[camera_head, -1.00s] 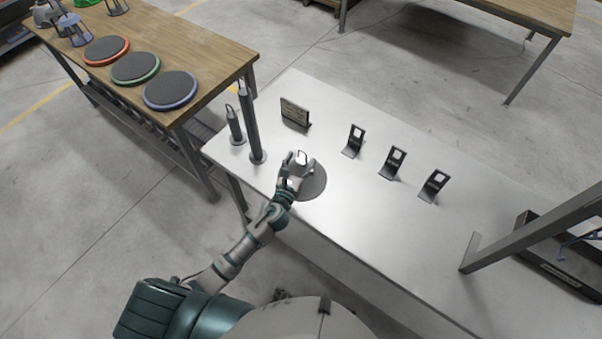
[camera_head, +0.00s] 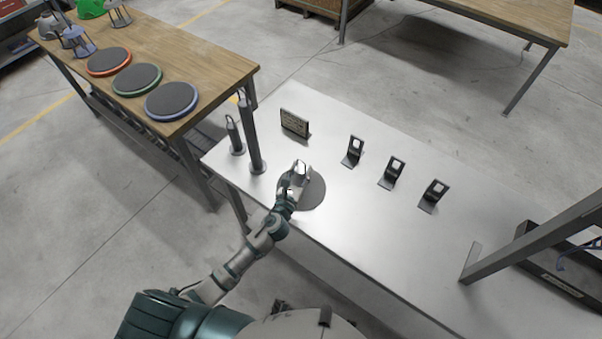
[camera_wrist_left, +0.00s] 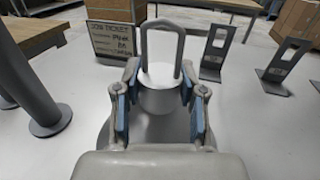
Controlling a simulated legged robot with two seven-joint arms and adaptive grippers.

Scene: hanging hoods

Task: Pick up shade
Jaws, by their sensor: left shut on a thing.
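The shade is a pale grey piece with a wire loop on top. In the left wrist view the shade (camera_wrist_left: 160,92) stands upright between the blue pads of my left gripper (camera_wrist_left: 160,105), which is shut on it. In the head view my left gripper (camera_head: 297,180) is over a dark round disc (camera_head: 314,190) on the metal table, and the shade (camera_head: 301,166) is mostly hidden by it. I cannot tell whether the shade touches the disc. My right gripper is not in view.
Two dark posts (camera_head: 252,135) stand left of the gripper. A job ticket sign (camera_head: 294,122) and several black stands (camera_head: 391,172) are behind and right. A wooden table (camera_head: 215,75) at upper left holds round pads (camera_head: 171,100) and lamp-like pieces.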

